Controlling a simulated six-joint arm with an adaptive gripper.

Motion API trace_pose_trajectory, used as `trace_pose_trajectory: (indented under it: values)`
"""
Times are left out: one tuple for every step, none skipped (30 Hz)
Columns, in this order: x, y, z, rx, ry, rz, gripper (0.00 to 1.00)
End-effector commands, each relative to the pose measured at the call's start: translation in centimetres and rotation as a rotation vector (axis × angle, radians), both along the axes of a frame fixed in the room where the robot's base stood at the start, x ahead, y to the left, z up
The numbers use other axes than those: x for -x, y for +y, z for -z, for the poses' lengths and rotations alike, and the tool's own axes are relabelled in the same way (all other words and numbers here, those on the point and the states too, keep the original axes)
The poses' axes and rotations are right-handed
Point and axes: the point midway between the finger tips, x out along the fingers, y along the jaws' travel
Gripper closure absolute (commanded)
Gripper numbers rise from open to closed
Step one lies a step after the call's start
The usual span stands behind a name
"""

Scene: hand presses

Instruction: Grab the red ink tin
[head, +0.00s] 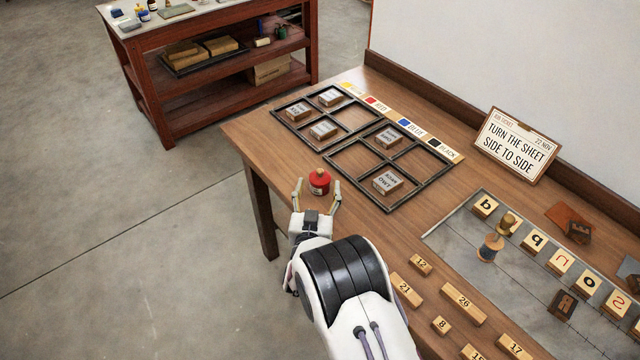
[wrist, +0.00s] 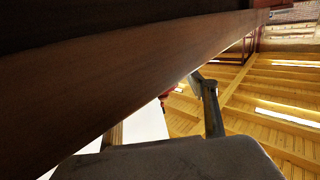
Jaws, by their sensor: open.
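The red ink tin (head: 319,182) is a small round red tin with a pale label and a dark top. It stands upright near the left front edge of the wooden table. My gripper (head: 317,186) is open, with one finger to each side of the tin in the head view. Whether the fingers touch it, or how far it lies between them, I cannot tell. The wrist view shows my two fingers (wrist: 166,115) against the dark wood edge of the table, with only a sliver of red between them.
Behind the tin lie framed trays (head: 330,168) with labelled blocks and a colour strip (head: 405,124). Numbered wooden blocks (head: 405,290) and a grey letter plate (head: 470,240) lie to the right. The table edge (head: 240,150) drops to open floor at left; a red shelf (head: 160,95) stands beyond.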

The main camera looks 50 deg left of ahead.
Motion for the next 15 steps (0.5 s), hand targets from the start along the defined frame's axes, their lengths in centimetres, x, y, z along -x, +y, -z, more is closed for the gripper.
trace_pose_trajectory:
  values:
    - [-0.4,0.2,0.2,0.0,0.0,0.0,0.43]
    - [-0.6,0.4,0.3,-0.001,0.001,0.0,0.43]
    - [-0.9,0.6,0.4,0.0,0.0,0.0,0.43]
    - [-1.0,0.8,0.4,-0.001,0.0,0.0,0.43]
    - [-1.2,0.9,0.4,-0.001,0.0,0.0,0.43]
    - [-1.4,1.1,0.4,0.0,0.0,0.0,0.43]
    - [-1.6,1.3,0.4,0.0,0.0,0.0,0.43]
    - [-1.7,1.4,0.4,0.0,0.0,0.0,0.43]
    - [-1.9,1.6,0.4,-0.001,-0.001,0.0,0.43]
    - [-2.0,1.7,0.4,-0.001,-0.001,0.0,0.43]
    - [-2.1,1.8,0.4,-0.001,-0.001,0.0,0.43]
    - [-2.2,1.9,0.4,-0.001,-0.001,0.0,0.43]
    - [-2.3,2.0,0.4,0.0,0.0,0.0,0.43]
    - [-2.3,2.0,0.4,0.0,0.0,0.0,0.43]
    - [-2.3,2.0,0.4,0.0,0.0,-0.001,0.43]
